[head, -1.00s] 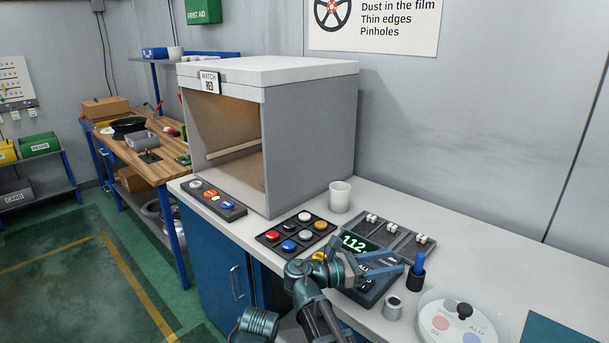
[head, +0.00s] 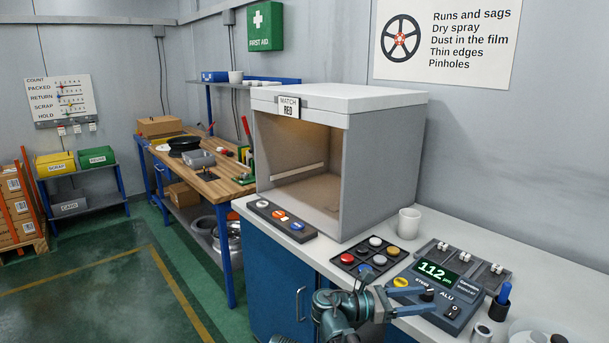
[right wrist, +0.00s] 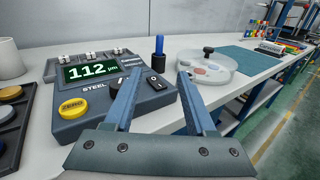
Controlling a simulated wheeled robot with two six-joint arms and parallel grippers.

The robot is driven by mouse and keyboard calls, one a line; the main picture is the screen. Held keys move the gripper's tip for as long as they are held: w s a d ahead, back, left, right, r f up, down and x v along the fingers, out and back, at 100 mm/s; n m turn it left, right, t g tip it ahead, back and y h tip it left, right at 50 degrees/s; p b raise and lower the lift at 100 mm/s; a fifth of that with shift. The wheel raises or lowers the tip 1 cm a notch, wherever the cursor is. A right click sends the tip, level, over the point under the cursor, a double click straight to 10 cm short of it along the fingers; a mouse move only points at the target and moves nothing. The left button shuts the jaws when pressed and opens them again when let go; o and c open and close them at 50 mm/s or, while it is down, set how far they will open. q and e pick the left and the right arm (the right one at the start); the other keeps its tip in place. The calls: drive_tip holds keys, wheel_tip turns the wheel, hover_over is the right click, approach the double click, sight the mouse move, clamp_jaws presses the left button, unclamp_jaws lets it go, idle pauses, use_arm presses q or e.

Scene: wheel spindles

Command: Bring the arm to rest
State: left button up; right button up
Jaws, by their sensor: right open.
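My right gripper (head: 424,301) is at the lower right of the head view, in front of the bench. Its two blue fingers are spread apart with nothing between them. In the right wrist view the open fingers (right wrist: 160,100) point across the bench, close to the grey gauge (right wrist: 110,95), whose display reads 112 µm. Whether a finger touches the gauge I cannot tell. My left gripper is not in view.
A grey booth (head: 385,165) marked RED stands on the bench.

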drive_tip(key=s+a+f+m+y+p, duration=0.6)
drive_tip(key=s+a+f+m+y, duration=0.2)
drive_tip(key=f+m+y, duration=0.15)
use_arm(q)
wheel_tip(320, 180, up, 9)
drive_tip(key=p, duration=0.3)
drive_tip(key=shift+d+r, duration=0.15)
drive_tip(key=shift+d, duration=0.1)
use_arm(e)
drive_tip(key=s+a+f+m+g+y, duration=0.2)
drive_tip(key=s+a+m+y, duration=0.4)
drive_tip(key=a, duration=0.6)
drive_tip(key=shift+s+f+y, duration=0.3)
drive_tip(key=shift+s+y, duration=0.15)
drive_tip(key=shift+s, duration=0.1)
